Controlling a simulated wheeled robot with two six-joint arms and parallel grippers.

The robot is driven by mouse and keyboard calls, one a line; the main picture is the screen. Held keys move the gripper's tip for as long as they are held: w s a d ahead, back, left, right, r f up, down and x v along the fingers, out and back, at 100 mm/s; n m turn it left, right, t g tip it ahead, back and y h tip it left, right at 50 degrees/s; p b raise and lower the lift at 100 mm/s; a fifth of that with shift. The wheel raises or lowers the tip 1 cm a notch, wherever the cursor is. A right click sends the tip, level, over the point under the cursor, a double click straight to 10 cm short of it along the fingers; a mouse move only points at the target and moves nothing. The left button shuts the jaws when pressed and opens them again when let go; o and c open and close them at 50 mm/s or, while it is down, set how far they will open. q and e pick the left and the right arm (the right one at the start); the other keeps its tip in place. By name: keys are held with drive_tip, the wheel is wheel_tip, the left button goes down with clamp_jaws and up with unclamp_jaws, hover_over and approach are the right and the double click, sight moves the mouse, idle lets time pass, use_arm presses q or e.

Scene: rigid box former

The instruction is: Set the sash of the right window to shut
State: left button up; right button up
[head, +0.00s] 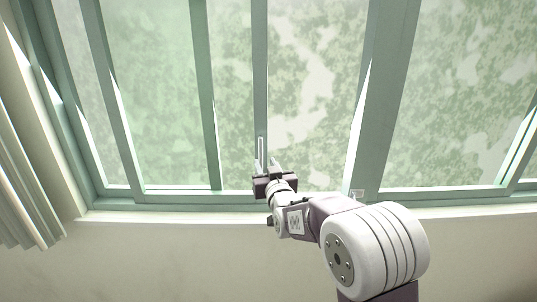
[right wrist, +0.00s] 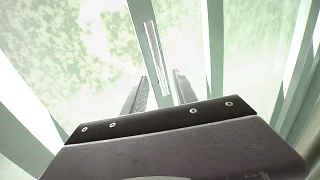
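A sliding window with grey-green frames fills the head view. A sash stile (head: 260,70) runs down its middle, with a slim pale upright handle (head: 261,146) low on it. The handle also shows in the right wrist view (right wrist: 155,50). My right gripper (head: 266,166) is at the handle's lower end. Its two fingers (right wrist: 160,92) are apart, one on each side of the handle in the right wrist view. I cannot tell whether either finger touches it. My left gripper is out of view. I cannot tell how far the sash stands from its jamb.
A thick frame post (head: 385,90) stands right of the stile, with more glazing beyond. A small pale fitting (head: 357,194) sits at the post's foot. The sill (head: 180,215) runs below, and a pleated curtain (head: 25,185) hangs at the left.

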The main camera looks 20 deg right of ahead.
sight(261, 155)
drive_tip(key=w+p, duration=0.1)
drive_tip(key=w, duration=0.1)
drive_tip(key=w+p, duration=0.1)
drive_tip(key=w, duration=0.3)
drive_tip(key=shift+w+d+p, duration=0.25)
drive_tip(key=shift+w+p, duration=0.15)
drive_tip(key=shift+w, duration=0.4)
clamp_jaws()
idle(0.5)
